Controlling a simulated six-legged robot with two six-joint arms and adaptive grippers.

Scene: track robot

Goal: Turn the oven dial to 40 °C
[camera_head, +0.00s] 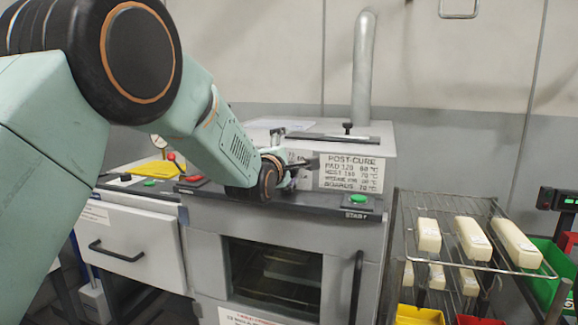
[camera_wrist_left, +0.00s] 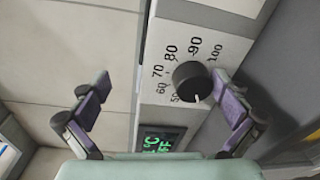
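The oven (camera_head: 280,235) is a grey box with a dark front window. Its black round dial (camera_wrist_left: 192,82) shows in the left wrist view on a light panel marked from 50 to 100. A small white mark on the dial points down, just right of the 50; no 40 label can be read. My left gripper (camera_wrist_left: 160,80) is open, with purple pads apart and the dial between them, nearer the right finger. Contact cannot be told. In the head view the left gripper (camera_head: 298,168) is at the oven's upper front and the dial is hidden. My right gripper is not in view.
A green-lit display (camera_wrist_left: 162,140), partly cut by my gripper body, sits below the dial. Red (camera_head: 193,179) and green (camera_head: 358,198) buttons line the oven's front ledge. A sign (camera_head: 352,172) stands behind. A wire rack (camera_head: 460,240) with pale blocks is at right.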

